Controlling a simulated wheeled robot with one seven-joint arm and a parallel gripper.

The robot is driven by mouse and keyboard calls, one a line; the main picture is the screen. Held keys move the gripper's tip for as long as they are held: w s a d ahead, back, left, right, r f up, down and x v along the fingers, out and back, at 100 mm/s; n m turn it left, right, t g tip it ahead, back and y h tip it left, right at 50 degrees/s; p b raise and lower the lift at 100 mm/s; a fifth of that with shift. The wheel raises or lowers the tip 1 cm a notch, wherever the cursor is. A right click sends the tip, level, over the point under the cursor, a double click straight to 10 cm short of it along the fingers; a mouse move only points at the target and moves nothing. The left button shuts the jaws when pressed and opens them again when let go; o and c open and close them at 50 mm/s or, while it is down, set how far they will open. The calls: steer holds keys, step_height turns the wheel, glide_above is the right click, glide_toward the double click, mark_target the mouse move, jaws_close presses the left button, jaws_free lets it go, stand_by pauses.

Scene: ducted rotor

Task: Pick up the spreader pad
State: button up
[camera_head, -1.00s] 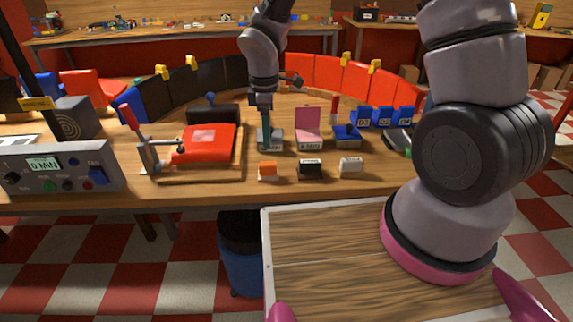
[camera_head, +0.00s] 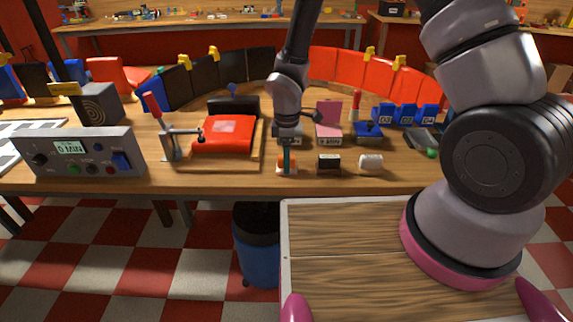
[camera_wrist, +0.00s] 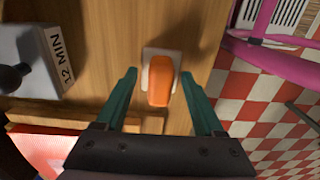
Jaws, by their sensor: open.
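A small orange block with a white base, which I take to be the spreader pad (camera_wrist: 160,88), sits near the front edge of the bench. In the wrist view it lies between my open gripper's (camera_wrist: 159,74) two teal fingers, with a gap on each side. In the head view my gripper (camera_head: 287,165) points straight down at the orange block (camera_head: 280,158) and partly hides it. The fingers hold nothing. How far the fingertips are above the bench top is hard to tell.
A black-topped block (camera_head: 329,162) and a white block (camera_head: 371,163) stand to the right. A red clamp press (camera_head: 228,133) and a grey timer box (camera_head: 85,153) stand to the left. A grey 12 MIN block (camera_wrist: 38,60) is close to my left finger in the wrist view.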

jaws_close()
steer(key=shift+r, duration=0.15)
step_height(320, 180, up, 10)
steer(key=shift+f, duration=0.1)
stand_by(0.4)
